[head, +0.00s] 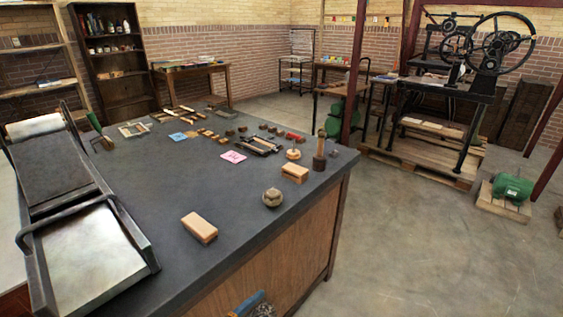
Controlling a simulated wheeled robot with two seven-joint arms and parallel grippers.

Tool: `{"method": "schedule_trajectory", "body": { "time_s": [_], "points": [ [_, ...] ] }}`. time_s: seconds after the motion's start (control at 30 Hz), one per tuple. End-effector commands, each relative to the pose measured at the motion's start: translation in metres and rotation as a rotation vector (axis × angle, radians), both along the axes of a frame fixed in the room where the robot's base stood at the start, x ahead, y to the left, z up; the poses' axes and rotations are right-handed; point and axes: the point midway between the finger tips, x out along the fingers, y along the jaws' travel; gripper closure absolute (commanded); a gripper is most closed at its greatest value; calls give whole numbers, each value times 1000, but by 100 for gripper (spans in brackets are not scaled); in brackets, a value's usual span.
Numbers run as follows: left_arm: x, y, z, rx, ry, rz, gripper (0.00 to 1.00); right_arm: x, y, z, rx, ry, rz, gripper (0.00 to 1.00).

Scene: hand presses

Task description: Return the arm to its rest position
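Neither of my grippers nor arms can be made out in the head view. A dark-topped workbench (150,215) fills the left and middle, with a wooden side panel facing the open floor. On its near part lie a tan wooden block (199,228) and a round grey-brown knob-like piece (272,197). A second tan block (295,173) lies farther right. A small blue and brown thing (255,305) is cut off by the bottom edge; I cannot tell what it is.
A flatbed hand press (60,180) stands along the left. Small blocks, a pink card (233,156) and a blue card (178,137) lie on the bench. A large wheeled press (450,90) stands on a pallet at right. Open floor (420,240) lies right of the bench.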

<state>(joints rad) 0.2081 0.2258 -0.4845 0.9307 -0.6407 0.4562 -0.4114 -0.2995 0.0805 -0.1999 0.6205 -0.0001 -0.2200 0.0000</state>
Motion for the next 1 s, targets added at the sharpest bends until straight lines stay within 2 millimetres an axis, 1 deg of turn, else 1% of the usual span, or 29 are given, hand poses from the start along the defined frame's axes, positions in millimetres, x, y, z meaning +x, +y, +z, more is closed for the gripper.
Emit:
{"method": "schedule_trajectory", "body": {
  "time_s": [0.03, 0.07, 0.1, 0.17, 0.2, 0.23, 0.27, 0.3, 0.37, 0.4, 0.5, 0.57, 0.63, 1.0],
  "points": [
    [-19, 23, -41, -60, 177, 150, 16, 0, 0, 0, 0, 0, 0, 50],
    [-34, 38, -66, -99, 286, 251, 16, 0, 0, 0, 0, 0, 0, 50],
    [-57, 56, -98, -143, 425, 380, 16, 0, 0, 0, 0, 1, 0, 50],
    [-100, 79, -140, -199, 618, 562, 16, 0, 0, 0, 0, 1, 0, 50],
    [-133, 93, -165, -229, 740, 680, 16, 0, 0, 0, 0, 1, 0, 50],
    [-159, 101, -181, -249, 827, 766, 16, 0, 0, 0, 0, 1, 0, 50],
    [-185, 108, -196, -265, 907, 849, 16, -1, 0, 0, 1, 1, 0, 50],
    [-220, 115, -211, -285, 1007, 955, 16, -1, 0, 0, 1, 1, 0, 50],
    [-269, 123, -227, -307, 1134, 1095, 16, -1, 0, 0, 1, 1, 0, 50],
    [-297, 126, -234, -314, 1204, 1173, 16, -1, 0, 0, 1, 2, 0, 50],
    [-347, 128, -242, -327, 1322, 1314, 16, -1, 0, 0, 1, 2, 0, 50],
    [-363, 129, -244, -331, 1360, 1359, 16, -1, 0, 0, 1, 2, 0, 50],
    [-371, 129, -244, -333, 1380, 1385, 16, -1, 0, 0, 1, 2, 0, 50],
    [-370, 129, -244, -331, 1377, 1381, 16, -1, 1, 0, 1, 1, 0, 50]
  ]
}}
